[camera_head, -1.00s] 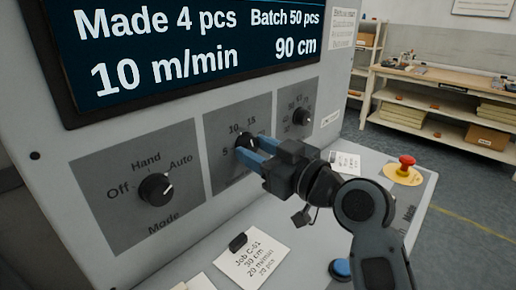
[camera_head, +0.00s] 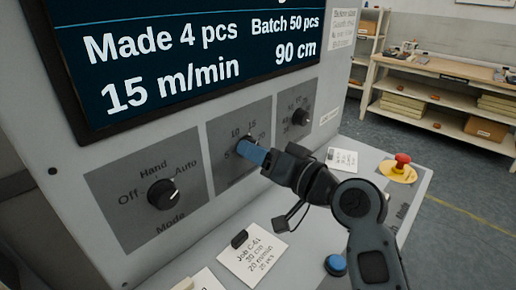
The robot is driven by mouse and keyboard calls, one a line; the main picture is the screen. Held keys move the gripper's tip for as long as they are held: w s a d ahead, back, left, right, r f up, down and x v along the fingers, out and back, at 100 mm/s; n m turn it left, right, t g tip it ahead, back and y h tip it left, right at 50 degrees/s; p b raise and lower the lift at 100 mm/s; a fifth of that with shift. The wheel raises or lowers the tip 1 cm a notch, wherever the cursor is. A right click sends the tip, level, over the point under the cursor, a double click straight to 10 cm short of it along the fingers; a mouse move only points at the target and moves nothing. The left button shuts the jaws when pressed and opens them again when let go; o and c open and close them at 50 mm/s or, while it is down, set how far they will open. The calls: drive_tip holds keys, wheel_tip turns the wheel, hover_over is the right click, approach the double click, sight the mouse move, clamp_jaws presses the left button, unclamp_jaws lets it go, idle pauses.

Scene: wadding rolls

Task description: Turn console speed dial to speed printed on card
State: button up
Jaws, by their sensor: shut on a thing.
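The speed dial (camera_head: 243,143) is the middle dial on the console, with 5, 10, 15 and 20 around it. My gripper (camera_head: 250,150) is shut on it, its blue fingers hiding most of the knob and its pointer. The console screen (camera_head: 190,55) reads "15 m/min", "Made 4 pcs", "Batch 50 pcs" and "90 cm". The job card (camera_head: 253,254) lies on the console's ledge under a dark clip and reads "Job C-61", "30 cm", "20 m/min" and a last line that looks like "20 pcs".
The mode dial (camera_head: 162,194) is to the left, its pointer towards Auto. Another dial (camera_head: 300,118) is to the right. A red stop button (camera_head: 402,160), a blue button (camera_head: 336,265) and another card (camera_head: 342,159) are on the ledge. A workbench (camera_head: 440,78) stands behind.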

drive_tip(key=shift+m, duration=0.3)
idle(0.4)
drive_tip(key=o, duration=1.1)
drive_tip(key=shift+c, duration=0.2)
drive_tip(key=b+v, duration=0.1)
drive_tip(key=v, duration=0.6)
drive_tip(key=shift+s+d, duration=0.25)
drive_tip(key=shift+d, duration=0.05)
drive_tip(key=shift+d, duration=0.1)
